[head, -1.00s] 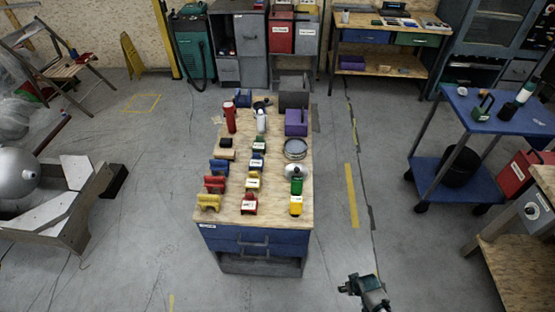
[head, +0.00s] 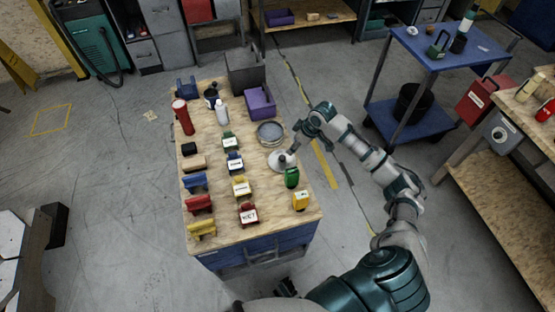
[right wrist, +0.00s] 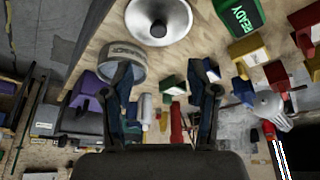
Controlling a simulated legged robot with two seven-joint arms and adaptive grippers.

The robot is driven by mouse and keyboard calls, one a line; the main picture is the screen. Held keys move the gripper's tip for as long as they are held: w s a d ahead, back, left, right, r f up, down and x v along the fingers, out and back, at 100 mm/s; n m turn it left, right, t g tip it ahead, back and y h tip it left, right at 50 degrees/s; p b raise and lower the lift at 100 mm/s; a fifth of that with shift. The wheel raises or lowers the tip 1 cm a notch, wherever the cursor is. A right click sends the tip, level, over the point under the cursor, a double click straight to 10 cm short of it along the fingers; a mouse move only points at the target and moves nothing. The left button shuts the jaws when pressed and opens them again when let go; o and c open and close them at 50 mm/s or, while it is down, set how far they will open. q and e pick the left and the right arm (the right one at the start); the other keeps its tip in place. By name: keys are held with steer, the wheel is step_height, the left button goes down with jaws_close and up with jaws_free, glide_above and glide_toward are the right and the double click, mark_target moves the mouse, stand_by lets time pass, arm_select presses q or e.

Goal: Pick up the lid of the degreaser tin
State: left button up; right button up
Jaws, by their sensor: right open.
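A round grey tin (head: 270,132) stands near the right edge of the wooden-topped bench; it also shows with a label in the right wrist view (right wrist: 122,64). In front of it lies a round silver piece (head: 279,161) with a raised middle, seemingly the lid; in the right wrist view (right wrist: 143,16) it has a dark centre. I cannot read the tin's label for certain. My right gripper (head: 304,135) is open and empty, above the bench's right edge beside the tin and silver piece. In the right wrist view its fingers (right wrist: 163,76) are spread apart. My left gripper is not in view.
A green container (head: 292,177) and a yellow one (head: 300,201) stand just in front of the silver piece. A purple bin (head: 260,102) stands behind the tin. Labelled coloured blocks fill the bench's middle and left. A blue cart (head: 440,55) stands to the right, with floor between.

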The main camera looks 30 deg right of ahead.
glide_above(282, 157)
steer(key=s+d, duration=0.2)
step_height(282, 157, down, 6)
steer(key=shift+s+d+f+b, duration=0.1)
steer(key=shift+d+b, duration=0.05)
steer(key=shift+b, duration=0.25)
steer(key=shift+a+f, duration=0.2)
steer(key=shift+a, duration=0.3)
steer(key=x, duration=0.2)
steer(key=b+x, duration=0.1)
steer(key=x, duration=0.1)
steer(key=shift+a+f, duration=0.3)
steer(key=shift+w+d+f, duration=0.2)
steer(key=shift+f, duration=0.1)
steer(key=shift+d, duration=0.4)
steer(key=shift+c, duration=0.7)
steer(key=shift+a, duration=0.25)
steer(key=c, duration=0.8)
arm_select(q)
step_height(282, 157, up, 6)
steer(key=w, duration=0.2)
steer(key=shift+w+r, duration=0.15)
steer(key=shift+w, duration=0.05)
arm_select(e)
steer(key=shift+a+r, duration=0.1)
steer(key=shift+a, duration=0.2)
steer(key=shift+c, duration=0.8)
